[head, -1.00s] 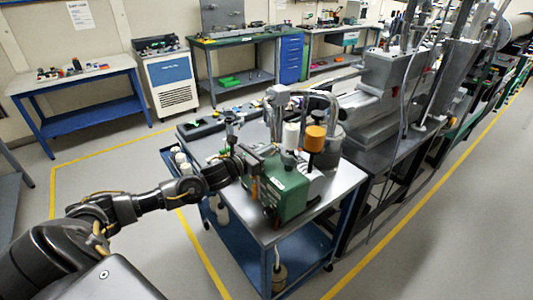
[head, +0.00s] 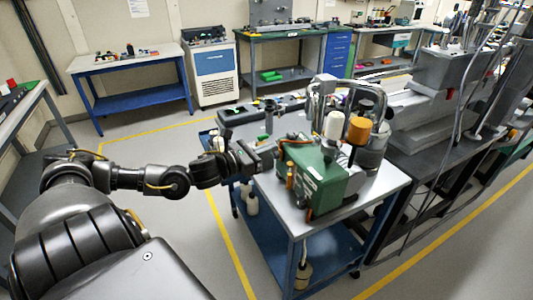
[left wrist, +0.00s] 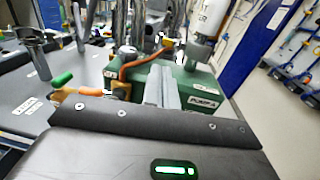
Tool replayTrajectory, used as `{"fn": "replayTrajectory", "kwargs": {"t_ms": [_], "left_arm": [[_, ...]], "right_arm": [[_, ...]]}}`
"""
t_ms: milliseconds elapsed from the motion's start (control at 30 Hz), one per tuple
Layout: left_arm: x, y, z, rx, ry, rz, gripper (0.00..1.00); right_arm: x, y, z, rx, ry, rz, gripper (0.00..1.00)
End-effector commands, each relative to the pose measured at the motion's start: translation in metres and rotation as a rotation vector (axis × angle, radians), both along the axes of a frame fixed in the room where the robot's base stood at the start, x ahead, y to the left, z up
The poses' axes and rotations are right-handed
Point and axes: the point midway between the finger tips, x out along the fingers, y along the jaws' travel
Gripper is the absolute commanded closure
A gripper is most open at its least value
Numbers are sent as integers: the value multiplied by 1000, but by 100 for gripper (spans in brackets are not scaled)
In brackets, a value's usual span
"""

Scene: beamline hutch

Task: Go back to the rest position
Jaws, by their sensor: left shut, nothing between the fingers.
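My left arm reaches in from the left in the head view. Its gripper (head: 266,154) is shut and empty, at the left side of a green pump (head: 322,182) on a steel-topped cart (head: 378,180). In the left wrist view the closed grey fingers (left wrist: 161,88) point at the green pump body (left wrist: 205,84), which carries a "PUMP A" label. I cannot tell whether the fingertips touch the pump. My right gripper is in neither view.
The pump carries a white cylinder (head: 333,124) and an orange-brown cap (head: 358,131). Steel beamline equipment (head: 445,70) stands behind and to the right. A workbench (head: 20,112) is at the left edge. Open floor (head: 150,155) lies between it and the cart.

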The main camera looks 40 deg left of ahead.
Motion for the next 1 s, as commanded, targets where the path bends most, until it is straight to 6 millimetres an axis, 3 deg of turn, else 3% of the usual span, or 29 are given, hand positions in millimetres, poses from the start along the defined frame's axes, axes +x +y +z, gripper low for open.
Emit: {"fn": "replayTrajectory", "kwargs": {"t_ms": [567, 767, 867, 1000], "left_arm": [[-5, 1, 0, -6, 3, -3, 100], [-5, 3, -5, -229, 83, 1, 100], [7, 40, -33, -440, 195, 86, 100], [14, 119, -118, -850, 330, 332, 100]], "right_arm": [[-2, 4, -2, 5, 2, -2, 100], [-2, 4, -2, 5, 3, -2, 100], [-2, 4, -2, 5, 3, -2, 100], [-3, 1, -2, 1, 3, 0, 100]]}}
